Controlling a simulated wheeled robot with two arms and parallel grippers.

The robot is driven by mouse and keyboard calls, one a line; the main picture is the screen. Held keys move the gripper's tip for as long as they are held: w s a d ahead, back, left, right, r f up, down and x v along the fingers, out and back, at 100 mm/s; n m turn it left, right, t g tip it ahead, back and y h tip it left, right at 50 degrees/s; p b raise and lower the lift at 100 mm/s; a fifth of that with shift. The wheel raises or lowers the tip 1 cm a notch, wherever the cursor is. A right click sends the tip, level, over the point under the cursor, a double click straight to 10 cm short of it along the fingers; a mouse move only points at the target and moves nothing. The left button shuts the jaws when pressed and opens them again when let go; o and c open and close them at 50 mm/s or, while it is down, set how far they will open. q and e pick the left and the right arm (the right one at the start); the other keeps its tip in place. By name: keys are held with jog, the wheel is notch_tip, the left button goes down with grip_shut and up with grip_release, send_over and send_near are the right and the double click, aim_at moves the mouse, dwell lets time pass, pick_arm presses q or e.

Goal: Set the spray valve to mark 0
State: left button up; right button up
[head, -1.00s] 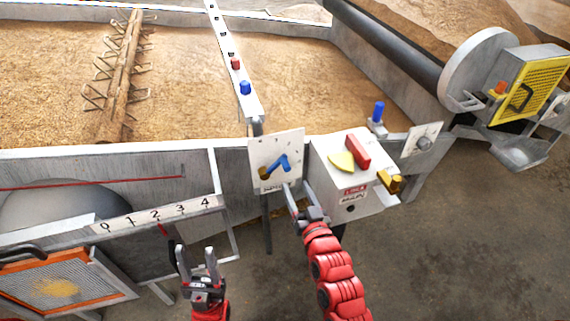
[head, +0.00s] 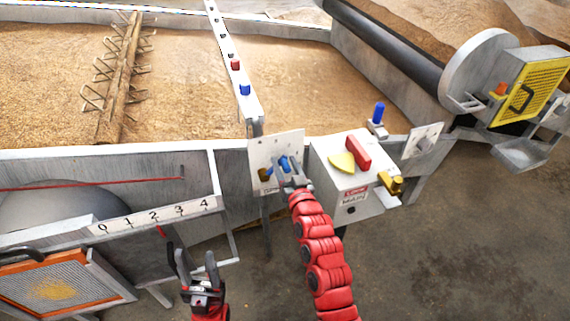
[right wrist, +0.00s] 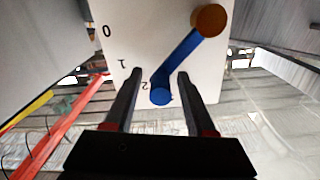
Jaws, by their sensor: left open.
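The spray valve is a blue lever (head: 283,161) on a white plate (head: 290,143). In the right wrist view the blue lever (right wrist: 182,55) runs from a brass pivot (right wrist: 208,20) to a rounded end near mark 2. Marks 0 and 1 show further along the plate (right wrist: 150,30), towards the upper left. My right gripper (head: 286,172) is open at the plate, and its fingers (right wrist: 160,76) stand on either side of the lever's end, with gaps showing on both sides. My left gripper (head: 196,258) is open and empty, low at the left and away from the valve.
A white box (head: 350,187) with a red block and a yellow pointer stands right of the plate. A brass knob (head: 392,183) juts from its side. A scale strip (head: 155,216) marked 0 to 4 lies left, above an orange-framed screen (head: 52,285). Open floor lies front right.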

grip_shut()
jog(key=shift+f, duration=0.15)
dwell(1.0)
